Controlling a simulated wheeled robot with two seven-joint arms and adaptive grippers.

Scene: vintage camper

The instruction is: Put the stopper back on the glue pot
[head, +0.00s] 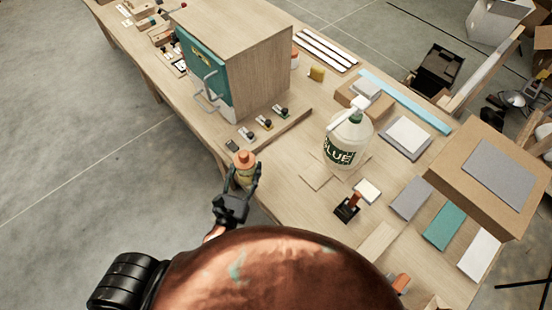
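A large whitish glue pot (343,141) with a dark green label reading GLUE stands upright on the table. A white spout-like piece shows at its top. My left gripper (245,180), near the table's front edge and left of the pot, has its fingers on either side of a small yellowish piece with an orange knobbed top (244,160), and seems closed on it. I cannot tell for sure whether this piece is the stopper. It is held apart from the pot. My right gripper is not in view. My copper-coloured arm covers the lower middle.
A wooden cabinet (245,50) with a teal front stands left of the pot. A stamp with an orange handle (350,204), pads and cards lie around the pot. A cardboard box (448,168) stands at the right. Bare table (290,175) shows between gripper and pot.

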